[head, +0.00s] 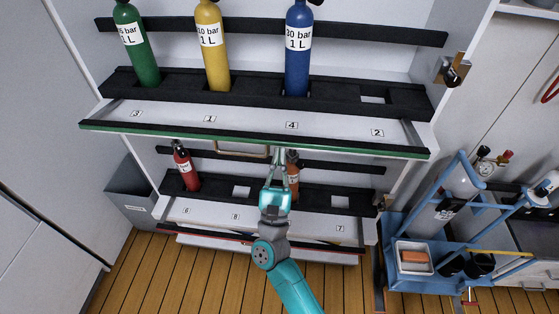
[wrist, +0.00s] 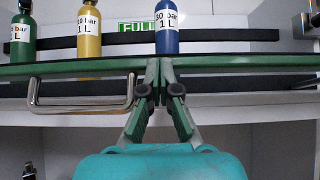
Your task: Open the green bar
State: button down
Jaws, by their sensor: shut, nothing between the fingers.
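The green bar (head: 250,143) runs along the front edge of the upper shelf. In the wrist view it crosses the whole picture (wrist: 230,62). A metal loop handle (head: 241,153) hangs below it; in the wrist view the handle (wrist: 80,109) is left of my fingers. My gripper (head: 281,152) is shut and empty, with its fingertips at the bar, right of the handle. In the wrist view the gripper (wrist: 159,68) overlaps the bar near the handle's right end; I cannot tell whether it touches either.
Green (head: 136,45), yellow (head: 212,45) and blue (head: 298,48) bottles stand on the upper shelf. A red bottle (head: 186,167) and a partly hidden orange one (head: 293,178) stand on the lower shelf. A blue trolley (head: 405,228) is at the right. Wooden floor is open in front.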

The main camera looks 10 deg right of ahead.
jog(key=shift+s+f, duration=0.1)
jog(key=shift+f, duration=0.45)
jog(key=v, duration=1.2)
jog(key=shift+f, duration=0.2)
